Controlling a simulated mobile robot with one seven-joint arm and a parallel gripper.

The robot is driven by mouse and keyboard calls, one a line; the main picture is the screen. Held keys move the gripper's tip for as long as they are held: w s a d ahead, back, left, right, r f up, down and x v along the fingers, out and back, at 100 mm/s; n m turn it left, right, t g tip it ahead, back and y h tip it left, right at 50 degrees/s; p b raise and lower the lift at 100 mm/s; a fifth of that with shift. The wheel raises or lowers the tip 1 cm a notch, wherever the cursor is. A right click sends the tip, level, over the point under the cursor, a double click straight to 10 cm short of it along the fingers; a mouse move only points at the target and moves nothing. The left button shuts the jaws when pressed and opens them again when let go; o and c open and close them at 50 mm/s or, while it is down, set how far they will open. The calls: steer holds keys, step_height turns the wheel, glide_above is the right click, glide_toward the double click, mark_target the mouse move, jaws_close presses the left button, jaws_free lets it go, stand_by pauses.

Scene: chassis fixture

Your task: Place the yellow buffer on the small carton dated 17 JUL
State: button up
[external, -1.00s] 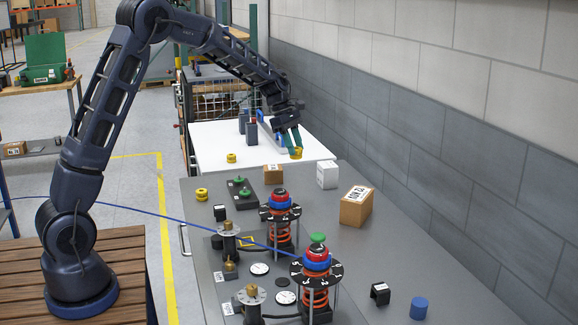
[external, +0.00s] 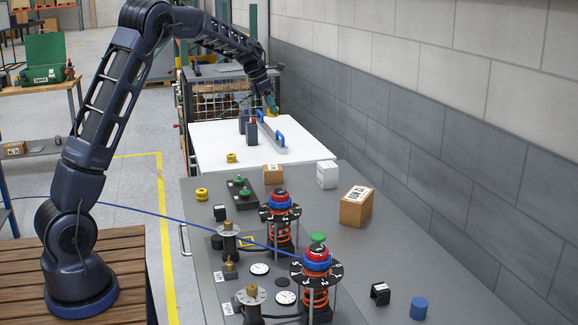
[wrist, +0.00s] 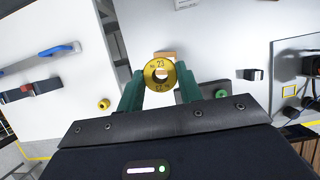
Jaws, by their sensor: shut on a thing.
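My gripper (external: 271,103) is shut on a yellow buffer (wrist: 149,75), a ring with a centre hole and printed digits. It is held in the air over the far end of the white tabletop, past the cartons. In the external view the buffer (external: 274,110) is small below the green fingers. A small brown carton (external: 273,174) and a white carton (external: 327,175) stand on the grey bench, with a larger brown carton (external: 356,207) nearer. I cannot read a date on any of them. In the wrist view, brown shows behind the buffer's upper edge.
Other yellow pieces stand on the white top (external: 232,158) and grey bench (external: 202,194). A blue-handled bar (external: 270,132) and dark blocks (external: 251,133) lie below my gripper. Spring stacks (external: 317,274) with dials rise in front. A grey wall (external: 400,130) borders the right.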

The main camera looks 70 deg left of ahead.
steer(key=shift+s+a+f, duration=0.1)
steer(key=shift+a+f, duration=0.15)
steer(key=shift+f, duration=0.05)
step_height(320, 180, down, 19)
steer(key=shift+f, duration=0.15)
stand_by(0.3)
steer(key=shift+f, duration=0.15)
steer(key=o, duration=1)
steer(key=v, duration=1.2)
steer(key=shift+r, duration=0.25)
